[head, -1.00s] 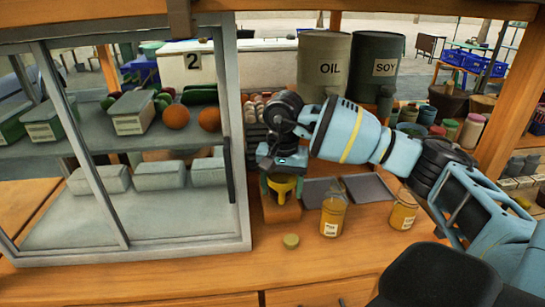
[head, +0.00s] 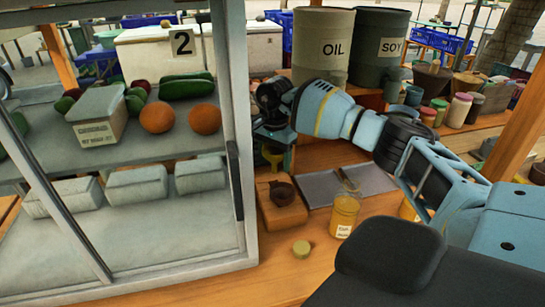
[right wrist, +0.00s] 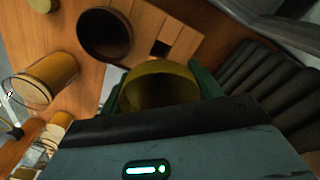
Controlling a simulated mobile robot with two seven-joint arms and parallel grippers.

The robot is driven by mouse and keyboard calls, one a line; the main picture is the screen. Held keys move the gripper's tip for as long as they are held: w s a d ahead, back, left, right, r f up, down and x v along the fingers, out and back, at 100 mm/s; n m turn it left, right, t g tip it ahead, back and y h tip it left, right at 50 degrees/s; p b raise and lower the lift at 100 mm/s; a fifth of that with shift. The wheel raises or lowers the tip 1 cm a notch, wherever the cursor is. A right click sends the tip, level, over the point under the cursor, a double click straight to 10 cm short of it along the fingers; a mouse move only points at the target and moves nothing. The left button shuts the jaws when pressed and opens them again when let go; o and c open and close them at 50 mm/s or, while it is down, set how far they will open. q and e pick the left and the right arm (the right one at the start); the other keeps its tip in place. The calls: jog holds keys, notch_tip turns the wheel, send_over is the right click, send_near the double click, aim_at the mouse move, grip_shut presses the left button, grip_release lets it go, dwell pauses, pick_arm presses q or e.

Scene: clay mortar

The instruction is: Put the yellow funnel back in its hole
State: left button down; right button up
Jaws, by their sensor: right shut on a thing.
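The yellow funnel (head: 272,158) is held in my right gripper (head: 273,150), above and behind the wooden block (head: 284,216). In the right wrist view the funnel's wide mouth (right wrist: 160,84) faces the camera, between two green fingers. The block (right wrist: 182,48) shows a small square dark hole. The funnel is apart from the block. I cannot tell its lower end. My left gripper is not in view.
A glass-fronted cabinet (head: 240,150) stands close on the left. A yellow jar (head: 344,214) and a small round lid (head: 301,249) are at the front, beside grey trays (head: 375,181). The OIL drum (head: 322,45) and SOY drum (head: 378,45) stand behind.

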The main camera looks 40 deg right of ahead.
aim_at(274, 172)
jog(key=shift+f, duration=0.4)
jog(key=shift+f+b, duration=0.55)
jog(key=shift+f, duration=0.9)
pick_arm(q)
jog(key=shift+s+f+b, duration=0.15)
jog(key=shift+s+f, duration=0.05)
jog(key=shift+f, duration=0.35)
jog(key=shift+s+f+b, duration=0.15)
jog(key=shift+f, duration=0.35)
pick_arm(e)
jog(key=shift+f, duration=0.1)
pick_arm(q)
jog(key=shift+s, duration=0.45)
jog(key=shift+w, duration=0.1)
pick_arm(e)
jog(key=shift+f, duration=0.3)
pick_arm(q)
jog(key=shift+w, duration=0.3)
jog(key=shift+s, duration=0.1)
pick_arm(e)
jog(key=shift+f, duration=0.15)
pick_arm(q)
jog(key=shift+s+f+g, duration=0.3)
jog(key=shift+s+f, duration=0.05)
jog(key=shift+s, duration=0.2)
pick_arm(e)
jog(key=shift+f, duration=0.55)
